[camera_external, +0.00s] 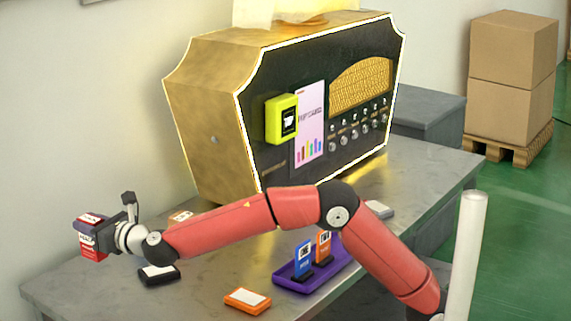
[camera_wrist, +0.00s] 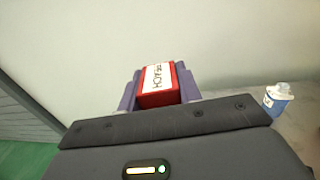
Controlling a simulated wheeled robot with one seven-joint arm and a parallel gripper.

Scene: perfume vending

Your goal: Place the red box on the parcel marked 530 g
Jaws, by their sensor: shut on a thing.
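My gripper (camera_external: 92,234) is at the far left of the external view, out by the table's left edge. It is shut on the red box (camera_external: 90,253), which has white labels. In the wrist view the red box (camera_wrist: 160,98) sits between the purple fingers of my gripper (camera_wrist: 158,90), and its white label seems to read PEACH. The box appears held in the air with no parcel under it. I cannot make out a parcel marked 530 g; no such marking is readable in either view.
A large gold and black machine (camera_external: 205,140) stands at the back of the grey table (camera_external: 420,185). A black item (camera_external: 158,282), an orange item (camera_external: 240,304) and a purple tray (camera_external: 290,283) with upright cards lie on it. A blue bottle (camera_wrist: 276,103) shows in the wrist view.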

